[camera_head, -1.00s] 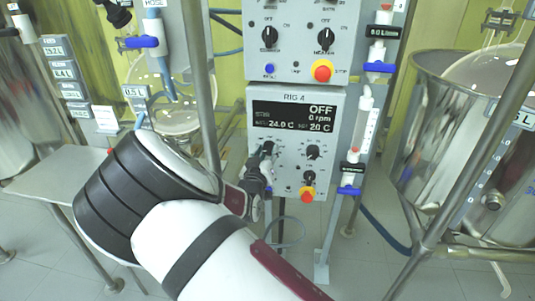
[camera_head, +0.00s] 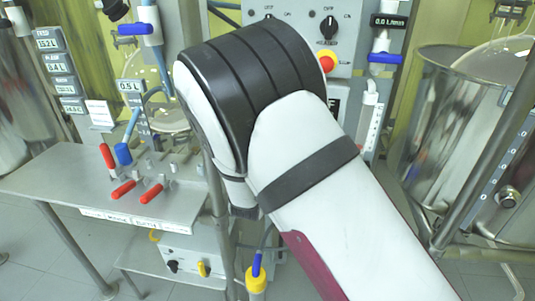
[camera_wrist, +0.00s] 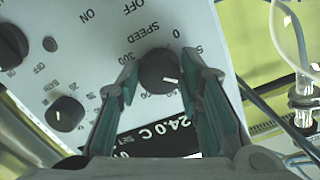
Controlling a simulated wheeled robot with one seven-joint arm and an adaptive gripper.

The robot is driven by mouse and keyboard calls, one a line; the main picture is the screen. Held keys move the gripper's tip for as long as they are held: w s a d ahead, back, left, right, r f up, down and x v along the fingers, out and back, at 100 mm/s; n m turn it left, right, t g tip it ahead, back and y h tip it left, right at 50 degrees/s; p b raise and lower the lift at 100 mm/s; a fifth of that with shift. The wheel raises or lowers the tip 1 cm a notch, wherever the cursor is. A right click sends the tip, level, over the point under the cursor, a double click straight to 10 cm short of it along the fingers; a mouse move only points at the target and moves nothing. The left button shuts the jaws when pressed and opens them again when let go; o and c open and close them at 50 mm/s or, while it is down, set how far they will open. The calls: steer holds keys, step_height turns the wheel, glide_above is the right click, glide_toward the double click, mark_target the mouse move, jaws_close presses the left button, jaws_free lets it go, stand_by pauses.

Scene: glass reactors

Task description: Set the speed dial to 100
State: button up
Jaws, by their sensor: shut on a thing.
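The speed dial (camera_wrist: 156,72) is a round black knob with a white pointer line, beside the word SPEED on the grey control panel (camera_wrist: 205,20). In the wrist view the panel appears turned nearly upside down. My gripper (camera_wrist: 161,68) is shut on the speed dial, one finger on each side. The dial's pointer faces lower right in that view. Part of its printed scale is covered by the fingers, so I cannot read the setting. The dark display (camera_wrist: 165,140) shows 24.0 C; its rpm line is not readable. In the head view my arm hides dial and gripper.
Another black dial (camera_wrist: 65,113) and a larger black knob (camera_wrist: 10,45) sit to the left on the panel. In the head view, a steel vessel (camera_head: 435,130) stands right. A metal table (camera_head: 60,185) with red-handled valves (camera_head: 124,191) is at left.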

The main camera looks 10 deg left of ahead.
steer(key=shift+m+b, duration=0.35)
steer(key=shift+m, duration=0.15)
steer(key=o, duration=1.2)
steer(key=shift+c, duration=0.2)
steer(key=shift+s, duration=0.1)
steer(key=s+r, duration=0.1)
steer(key=s, duration=1)
steer(key=shift+s+a, duration=0.25)
steer(key=shift+s, duration=0.15)
